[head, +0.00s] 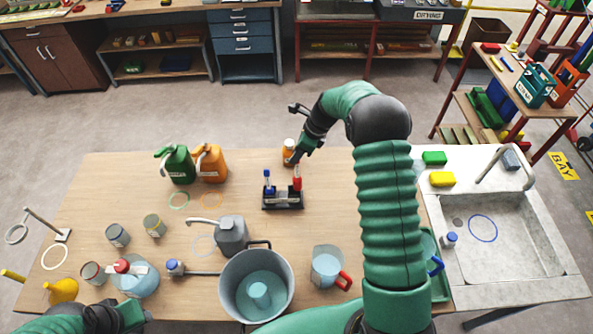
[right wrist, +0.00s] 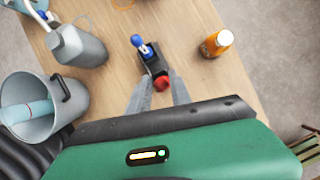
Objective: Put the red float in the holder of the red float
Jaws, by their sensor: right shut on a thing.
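The red float (head: 297,184) is upright at the right end of a small black holder (head: 283,203). Its lower end meets or overlaps the holder; I cannot tell how deep it sits. A blue float (head: 267,183) stands at the holder's left end. My right gripper (head: 298,162) reaches down from above and is shut on the red float, whose red top (right wrist: 161,83) shows between the fingers in the right wrist view. My left gripper (head: 128,315) is at the bottom left, far from the holder; its fingers are not clear.
An orange bottle (head: 288,152) stands just behind the holder. Green (head: 178,165) and orange (head: 211,163) jugs stand to the left. A grey jug (head: 231,236), a large pot (head: 256,285) and a pitcher (head: 327,266) are in front. Wooden table around the holder is bare.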

